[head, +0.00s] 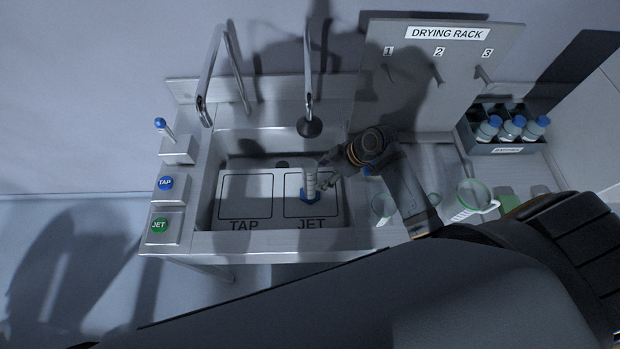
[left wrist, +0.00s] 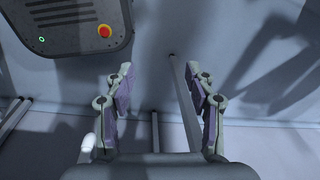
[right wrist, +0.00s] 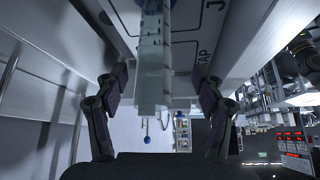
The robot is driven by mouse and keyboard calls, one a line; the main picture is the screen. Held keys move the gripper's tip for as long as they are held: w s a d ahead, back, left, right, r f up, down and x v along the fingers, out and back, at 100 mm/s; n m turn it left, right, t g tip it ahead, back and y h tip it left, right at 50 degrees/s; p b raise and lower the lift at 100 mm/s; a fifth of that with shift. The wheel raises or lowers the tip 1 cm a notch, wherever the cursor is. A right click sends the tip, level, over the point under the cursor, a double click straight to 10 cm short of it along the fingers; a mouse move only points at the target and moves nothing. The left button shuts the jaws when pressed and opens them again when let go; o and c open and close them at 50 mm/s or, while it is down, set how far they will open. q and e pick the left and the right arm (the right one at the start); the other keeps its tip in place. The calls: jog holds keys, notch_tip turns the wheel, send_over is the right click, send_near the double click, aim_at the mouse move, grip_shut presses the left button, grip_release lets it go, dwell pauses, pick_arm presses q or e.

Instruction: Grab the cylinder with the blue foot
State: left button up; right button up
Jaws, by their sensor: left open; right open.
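The graduated cylinder (head: 310,178) with the blue foot (head: 309,197) stands upright in the sink on the JET area (head: 292,209). My right gripper (head: 326,182) is beside it, coming in from the right. In the right wrist view the clear cylinder (right wrist: 153,60) runs between the two open fingers of my right gripper (right wrist: 163,82), with a gap visible on each side. My left gripper (left wrist: 164,82) is open and empty in the left wrist view, away from the sink, with floor and wall beyond it.
Blue TAP (head: 165,183) and green JET (head: 159,225) buttons sit left of the sink. A tap (head: 204,95) and a dark nozzle (head: 309,126) hang over it. A green-rimmed beaker (head: 474,199), a crate of blue-capped bottles (head: 513,149) and the drying rack (head: 437,75) stand at the right.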

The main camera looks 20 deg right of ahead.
jog(key=f, duration=0.1)
jog(key=w+a+f+p, duration=0.1)
jog(key=w+f, duration=0.1)
jog(key=shift+a+p, duration=0.3)
jog(key=shift+a, duration=0.1)
jog(key=p+x, duration=0.1)
jog(key=x, duration=0.2)
jog(key=shift+s+f, duration=0.1)
jog(key=shift+f, duration=0.2)
jog(key=shift+a+f, duration=0.1)
jog(key=shift+f, duration=0.1)
jog(key=c, duration=0.5)
pick_arm(q)
jog(key=w+r, duration=0.2)
jog(key=shift+r, duration=0.4)
pick_arm(e)
jog(key=c, duration=0.8)
pick_arm(q)
jog(key=shift+f, duration=0.1)
pick_arm(e)
jog(key=shift+r, duration=0.1)
